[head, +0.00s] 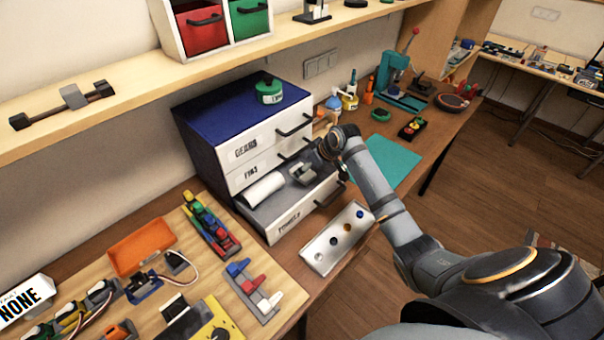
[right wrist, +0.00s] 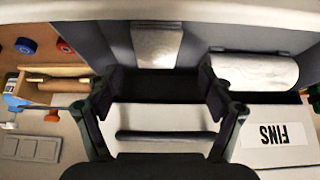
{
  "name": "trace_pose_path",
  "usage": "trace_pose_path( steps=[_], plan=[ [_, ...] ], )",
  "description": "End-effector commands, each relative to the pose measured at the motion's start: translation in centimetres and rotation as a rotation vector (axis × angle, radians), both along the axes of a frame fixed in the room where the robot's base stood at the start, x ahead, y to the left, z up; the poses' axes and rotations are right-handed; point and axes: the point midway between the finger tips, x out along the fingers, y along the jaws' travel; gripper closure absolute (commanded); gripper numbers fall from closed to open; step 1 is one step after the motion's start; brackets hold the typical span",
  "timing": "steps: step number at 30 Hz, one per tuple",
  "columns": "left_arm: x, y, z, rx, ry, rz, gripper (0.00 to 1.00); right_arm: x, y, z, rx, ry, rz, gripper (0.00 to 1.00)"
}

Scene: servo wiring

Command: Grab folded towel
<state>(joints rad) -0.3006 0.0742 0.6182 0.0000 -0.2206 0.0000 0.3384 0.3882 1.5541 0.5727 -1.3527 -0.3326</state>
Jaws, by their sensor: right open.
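A small grey folded towel (head: 303,173) lies in the open bottom drawer (head: 292,222) of the cabinet, to the right of a white rolled towel (head: 264,189). In the right wrist view the folded towel (right wrist: 157,45) shows pale grey, beyond the gap between the fingers, with the white roll (right wrist: 255,70) off to the right. My right gripper (right wrist: 160,80) is open and empty. In the head view it is over the drawer's right part, close to the folded towel, and partly hidden by its own wrist. My left gripper is not in view.
The upper drawers, with labels and dark bar handles (head: 294,126), are shut just behind the gripper. A green round container (head: 269,91) stands on the cabinet. A teal mat (head: 393,163) lies to the right.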

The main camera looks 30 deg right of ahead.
Motion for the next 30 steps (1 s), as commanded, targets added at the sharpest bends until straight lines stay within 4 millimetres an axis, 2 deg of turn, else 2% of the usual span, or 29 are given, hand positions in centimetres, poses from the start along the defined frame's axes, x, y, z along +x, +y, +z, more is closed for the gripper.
trace_pose_path(
  steps=[1,4,9,17,20,28,30],
  plan=[
    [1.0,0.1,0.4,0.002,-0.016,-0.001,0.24,0.2,0.0,-0.3,0.002,0.003,-0.002,0.19],
    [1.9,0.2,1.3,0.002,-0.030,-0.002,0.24,0.9,0.0,-1.7,0.005,0.005,-0.002,0.19],
    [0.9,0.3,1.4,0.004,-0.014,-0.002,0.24,2.1,0.2,-4.0,0.002,0.001,-0.002,0.19],
    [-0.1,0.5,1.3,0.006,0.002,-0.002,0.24,2.3,0.3,-4.5,0.000,0.001,0.000,0.19],
    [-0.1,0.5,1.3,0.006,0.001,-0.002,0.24,2.3,0.3,-4.5,0.000,0.001,0.000,0.30],
    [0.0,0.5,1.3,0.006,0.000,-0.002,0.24,2.3,0.3,-4.5,0.000,0.001,-0.001,0.66],
    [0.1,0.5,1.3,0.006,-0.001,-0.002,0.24,2.3,0.3,-4.5,0.000,0.001,-0.001,0.68]
  ],
)
